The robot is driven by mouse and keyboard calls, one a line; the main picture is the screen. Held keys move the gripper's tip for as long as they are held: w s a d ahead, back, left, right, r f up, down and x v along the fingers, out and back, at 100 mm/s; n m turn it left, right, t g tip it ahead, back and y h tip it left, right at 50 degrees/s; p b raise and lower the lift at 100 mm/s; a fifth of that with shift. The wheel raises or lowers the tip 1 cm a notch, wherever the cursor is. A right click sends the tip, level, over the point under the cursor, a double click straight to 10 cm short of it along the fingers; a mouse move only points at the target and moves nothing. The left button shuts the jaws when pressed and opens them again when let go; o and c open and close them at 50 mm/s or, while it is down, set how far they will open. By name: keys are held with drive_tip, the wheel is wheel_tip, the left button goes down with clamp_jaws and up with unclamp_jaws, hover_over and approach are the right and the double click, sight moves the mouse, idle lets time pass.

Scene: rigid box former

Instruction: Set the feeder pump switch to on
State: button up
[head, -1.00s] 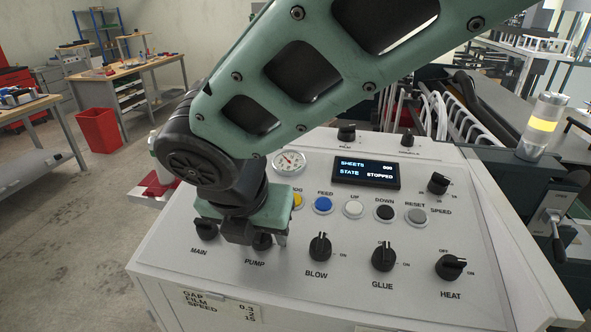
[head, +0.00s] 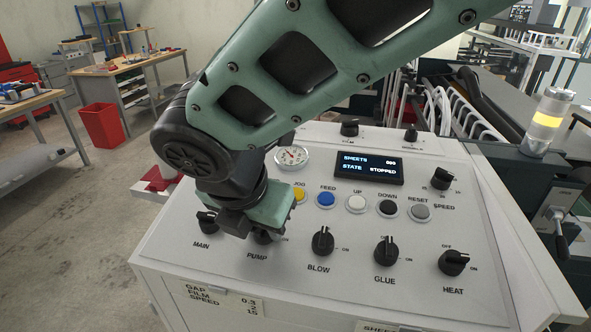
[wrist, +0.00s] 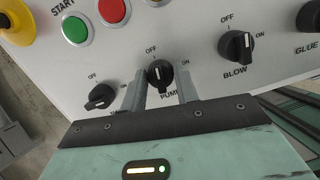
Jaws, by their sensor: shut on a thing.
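The feeder pump switch is a black rotary knob (wrist: 160,75) above the PUMP label in the wrist view. Its white mark points roughly up, toward the OFF label; the exact angle is hard to tell. My gripper (wrist: 161,88) has one finger on each side of the knob and is shut on it. In the head view my gripper (head: 266,231) is low over the panel and hides most of the pump knob (head: 262,239).
The MAIN knob (head: 207,222) is close to the left of my gripper, and the BLOW knob (head: 322,241) is to the right. Push buttons, including blue FEED (head: 326,199), lie behind. The display (head: 369,167) reads STATE STOPPED.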

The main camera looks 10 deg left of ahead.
drive_tip(key=m, duration=0.4)
drive_tip(key=shift+m+h, duration=0.4)
drive_tip(key=m+b, duration=0.1)
drive_tip(key=m, duration=0.2)
drive_tip(key=shift+w+m+g, duration=0.1)
drive_tip(key=shift+m+g, duration=0.2)
drive_tip(key=shift+g, duration=0.1)
drive_tip(key=m, duration=0.4)
drive_tip(key=shift+g+h, duration=0.4)
drive_tip(key=shift+r+m+b, duration=0.1)
drive_tip(key=shift+m+b, duration=0.35)
drive_tip(key=shift+m, duration=1.45)
drive_tip(key=shift+g, duration=0.3)
drive_tip(key=o, duration=1)
drive_tip(key=shift+c, duration=0.2)
drive_tip(key=b+v, duration=0.2)
drive_tip(key=v, duration=1.5)
drive_tip(key=shift+r+b, duration=0.15)
drive_tip(key=shift+b, duration=0.2)
